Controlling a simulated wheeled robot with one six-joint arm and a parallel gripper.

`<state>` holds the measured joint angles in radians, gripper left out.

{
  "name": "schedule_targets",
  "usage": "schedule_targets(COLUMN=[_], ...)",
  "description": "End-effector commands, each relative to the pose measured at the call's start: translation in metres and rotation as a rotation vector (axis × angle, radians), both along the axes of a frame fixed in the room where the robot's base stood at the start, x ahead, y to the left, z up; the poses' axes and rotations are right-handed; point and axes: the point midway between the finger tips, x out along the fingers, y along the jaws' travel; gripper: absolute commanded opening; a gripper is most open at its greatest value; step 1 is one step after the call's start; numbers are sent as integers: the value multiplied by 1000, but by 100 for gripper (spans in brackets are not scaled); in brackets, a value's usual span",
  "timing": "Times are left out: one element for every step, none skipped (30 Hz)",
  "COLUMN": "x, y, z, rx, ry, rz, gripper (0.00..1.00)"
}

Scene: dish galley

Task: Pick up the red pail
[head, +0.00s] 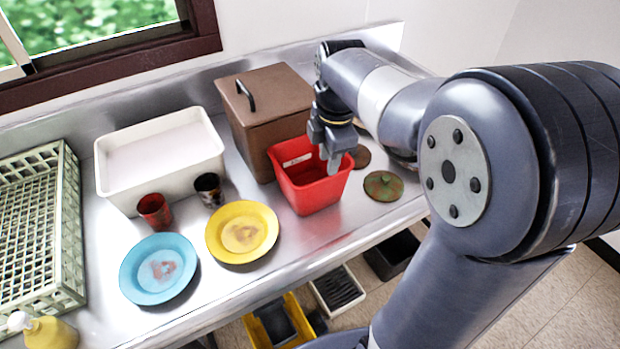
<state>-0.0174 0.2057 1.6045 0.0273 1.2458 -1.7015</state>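The red pail (310,193) stands upright on the metal counter, in front of a brown lidded bin. It is a square tub with sloping sides and a white patch on its inner back wall. My gripper (331,164) points down over the right part of the pail, with its fingertips at or just above the opening. The fingers overlap in this view, so I cannot tell how far apart they are or whether they touch the rim. Part of the pail's back right rim is hidden behind the gripper.
The brown bin (262,137) is close behind the pail. A green lid (383,186) lies to its right, and a yellow plate (241,233) to its left. A blue plate (158,270), two cups, a white basin (160,158) and a dish rack (70,225) are farther left.

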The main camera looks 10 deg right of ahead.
Motion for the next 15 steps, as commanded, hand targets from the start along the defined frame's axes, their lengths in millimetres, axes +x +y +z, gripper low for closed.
schedule_targets(x=[1, 1, 1, 1, 1, 2, 2, 2, 2, 3, 3, 3, 4, 4, 5], y=[0, 1, 1, 1, 1, 1, 1, 1, 1, 2, 2, 2, 2, 2, 2], z=[0, 0, 0, 0, 0, -2, -4, -7, -13, -18, -23, -30, -35, -39, -44], rx=[-5, -7, -10, -12, -13, -14, -14, -14, -15, -15, -15, -15, -15, -15, -15], ry=[-2, -1, -2, -3, -3, -2, -2, -1, 0, 1, 1, 1, 1, 1, -1], rz=[56, 85, 117, 134, 149, 163, 170, 174, 176, 176, 176, 175, 175, 175, 175], gripper=[28, 28, 28, 28, 28, 28, 28, 28, 28, 28, 28, 28, 28, 28, 28])
